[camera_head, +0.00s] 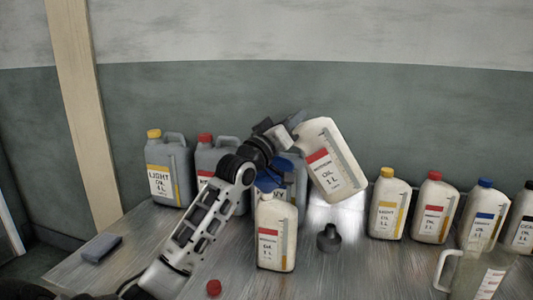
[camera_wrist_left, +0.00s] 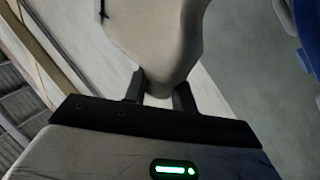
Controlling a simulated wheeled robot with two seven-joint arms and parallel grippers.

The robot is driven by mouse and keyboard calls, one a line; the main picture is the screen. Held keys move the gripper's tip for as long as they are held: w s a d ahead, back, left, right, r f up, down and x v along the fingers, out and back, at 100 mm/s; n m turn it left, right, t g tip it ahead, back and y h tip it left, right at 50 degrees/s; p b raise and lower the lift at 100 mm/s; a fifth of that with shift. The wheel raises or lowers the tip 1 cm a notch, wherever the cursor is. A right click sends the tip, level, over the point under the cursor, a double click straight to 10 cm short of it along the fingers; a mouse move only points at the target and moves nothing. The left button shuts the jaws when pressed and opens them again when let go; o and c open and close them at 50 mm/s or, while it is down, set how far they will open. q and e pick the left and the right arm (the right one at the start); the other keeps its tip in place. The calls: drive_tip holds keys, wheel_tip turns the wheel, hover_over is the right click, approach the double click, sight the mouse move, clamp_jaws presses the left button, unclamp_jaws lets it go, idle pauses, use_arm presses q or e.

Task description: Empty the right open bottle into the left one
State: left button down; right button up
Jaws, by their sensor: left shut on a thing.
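My left gripper (camera_head: 294,120) is shut on a white bottle with a red "OIL 1 L" label (camera_head: 335,165). It holds this bottle above the table, tilted to the left. The bottle's mouth is not visible. In the left wrist view the two fingers (camera_wrist_left: 159,92) close on the pale bottle (camera_wrist_left: 160,40). A second white bottle with a red label (camera_head: 275,240) stands upright on the table, lower and to the left, below my left wrist. My right gripper is not in view.
A red cap (camera_head: 213,288) and a dark funnel-like piece (camera_head: 328,240) are on the table. Grey canisters (camera_head: 168,172) stand behind my arm. Several capped bottles (camera_head: 435,210) and a clear jug (camera_head: 478,272) stand at right. A grey block (camera_head: 101,248) lies at left.

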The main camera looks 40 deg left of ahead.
sight(317, 119)
use_arm(q)
drive_tip(key=r+p, duration=0.1)
drive_tip(key=d+r+m+p, duration=0.1)
drive_tip(key=shift+w+m+g+h+p, duration=0.3)
drive_tip(key=shift+w+g+h, duration=0.1)
drive_tip(key=w+d+m+g, duration=0.1)
drive_tip(key=m, duration=0.1)
drive_tip(key=w+d+m+g+h, duration=0.1)
drive_tip(key=shift+d+r+m, duration=0.35)
drive_tip(key=shift+m, duration=0.05)
drive_tip(key=shift+w+d+f+m+g, duration=0.1)
drive_tip(key=shift+w+d+m+g, duration=0.25)
drive_tip(key=shift+d+m+g, duration=0.2)
drive_tip(key=shift+a, duration=0.1)
